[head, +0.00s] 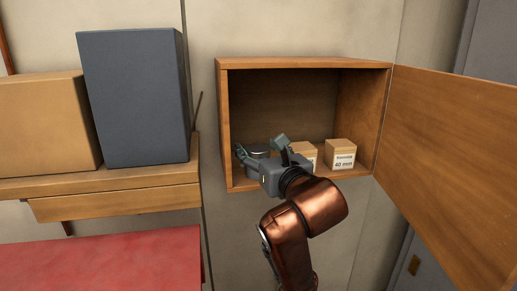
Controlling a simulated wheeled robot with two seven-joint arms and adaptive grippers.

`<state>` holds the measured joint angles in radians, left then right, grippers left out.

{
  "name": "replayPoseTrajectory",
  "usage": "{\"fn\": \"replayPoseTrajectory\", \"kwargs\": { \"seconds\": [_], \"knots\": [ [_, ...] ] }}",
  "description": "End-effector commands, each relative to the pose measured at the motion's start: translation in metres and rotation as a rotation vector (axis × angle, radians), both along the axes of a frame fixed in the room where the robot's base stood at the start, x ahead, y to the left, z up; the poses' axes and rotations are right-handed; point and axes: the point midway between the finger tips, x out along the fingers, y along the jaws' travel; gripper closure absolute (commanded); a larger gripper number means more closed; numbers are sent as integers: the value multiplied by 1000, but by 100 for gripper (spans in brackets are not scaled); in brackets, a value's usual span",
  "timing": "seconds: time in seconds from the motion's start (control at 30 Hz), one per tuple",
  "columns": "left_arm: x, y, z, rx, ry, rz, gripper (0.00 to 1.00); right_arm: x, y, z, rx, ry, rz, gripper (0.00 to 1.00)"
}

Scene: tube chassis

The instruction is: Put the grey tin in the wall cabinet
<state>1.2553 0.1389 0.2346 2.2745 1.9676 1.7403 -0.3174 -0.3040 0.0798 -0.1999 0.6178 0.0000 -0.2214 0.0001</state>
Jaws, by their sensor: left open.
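The wooden wall cabinet (305,63) hangs on the wall with its door (455,165) swung wide open to the right. My left gripper (260,147) is at the cabinet's opening, near the left end of its floor, with its fingers spread open. The grey tin (258,151) shows between the fingers, inside the cabinet at the left. The gripper hides its lower part, so I cannot tell whether the fingers touch it. My right gripper is not in view.
Two small labelled cartons stand in the cabinet: one (341,153) at the right, another (306,152) partly behind my gripper. A wooden shelf (115,205) at the left bears a dark blue-grey box (135,98) and a tan box (45,125). Below is a red surface (110,260).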

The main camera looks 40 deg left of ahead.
Motion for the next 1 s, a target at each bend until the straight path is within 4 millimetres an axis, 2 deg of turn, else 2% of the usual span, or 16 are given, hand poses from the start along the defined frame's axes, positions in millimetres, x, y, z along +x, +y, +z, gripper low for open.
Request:
{"fn": "replayPoseTrajectory", "kwargs": {
  "seconds": [0.3,0.53,0.7,1.0],
  "knots": [
    [-28,-55,-3,0,-4,-7,39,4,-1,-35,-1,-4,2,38],
    [-49,-90,-2,1,-2,-3,39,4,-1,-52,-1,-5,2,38],
    [-57,-103,0,0,-1,0,39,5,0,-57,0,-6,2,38],
    [-58,-105,1,1,0,0,39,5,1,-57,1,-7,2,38]
  ]
}}
